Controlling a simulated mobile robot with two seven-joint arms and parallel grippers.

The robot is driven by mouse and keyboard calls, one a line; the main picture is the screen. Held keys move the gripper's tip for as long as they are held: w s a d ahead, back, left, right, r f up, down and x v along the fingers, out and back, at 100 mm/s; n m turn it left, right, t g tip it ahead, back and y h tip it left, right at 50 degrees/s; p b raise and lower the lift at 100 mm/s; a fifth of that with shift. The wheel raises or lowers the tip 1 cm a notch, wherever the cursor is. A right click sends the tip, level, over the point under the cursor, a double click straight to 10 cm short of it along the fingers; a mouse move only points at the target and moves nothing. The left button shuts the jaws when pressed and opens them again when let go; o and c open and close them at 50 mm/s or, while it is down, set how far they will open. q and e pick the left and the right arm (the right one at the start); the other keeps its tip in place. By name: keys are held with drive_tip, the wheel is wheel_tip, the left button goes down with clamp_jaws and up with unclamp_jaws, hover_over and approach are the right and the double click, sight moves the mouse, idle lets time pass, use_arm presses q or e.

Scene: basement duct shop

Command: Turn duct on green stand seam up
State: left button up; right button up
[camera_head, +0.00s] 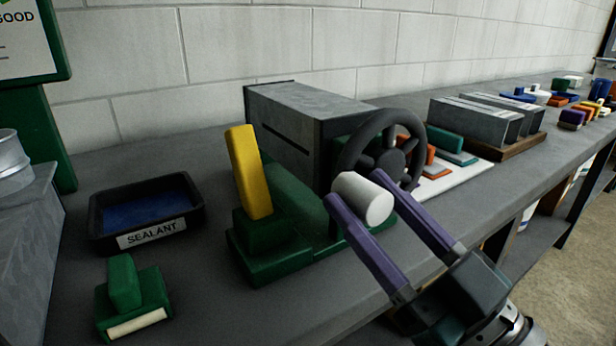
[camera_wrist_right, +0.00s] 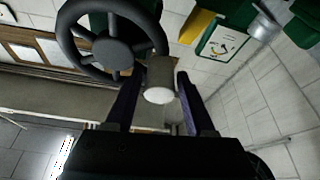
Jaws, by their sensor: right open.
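A grey metal duct (camera_head: 322,112) with a dark end frame sits on the green stand (camera_head: 285,262). A dark seam line (camera_head: 287,139) shows on its left side face, not on top. A black handwheel (camera_head: 352,150) is at the near end of the stand, with a pale cylindrical handle (camera_head: 364,201) sticking out from it. A yellow lever (camera_head: 249,172) stands tilted up on the stand's left. My right gripper (camera_head: 354,190) is open, its purple fingers on either side of the handle. The wrist view shows the handle (camera_wrist_right: 160,82) between the fingers; contact cannot be told. My left gripper is out of view.
A black tray labelled SEALANT (camera_head: 150,240) and a green block tool (camera_head: 133,300) lie left of the stand. More grey ducts (camera_head: 476,118) on a wooden board and small coloured items stand right along the bench. A block wall (camera_head: 220,50) closes the back.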

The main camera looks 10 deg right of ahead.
drive_tip(key=shift+w+a+r, duration=0.1)
drive_tip(key=shift+w+a, duration=0.05)
drive_tip(key=shift+w, duration=0.2)
clamp_jaws()
idle(1.2)
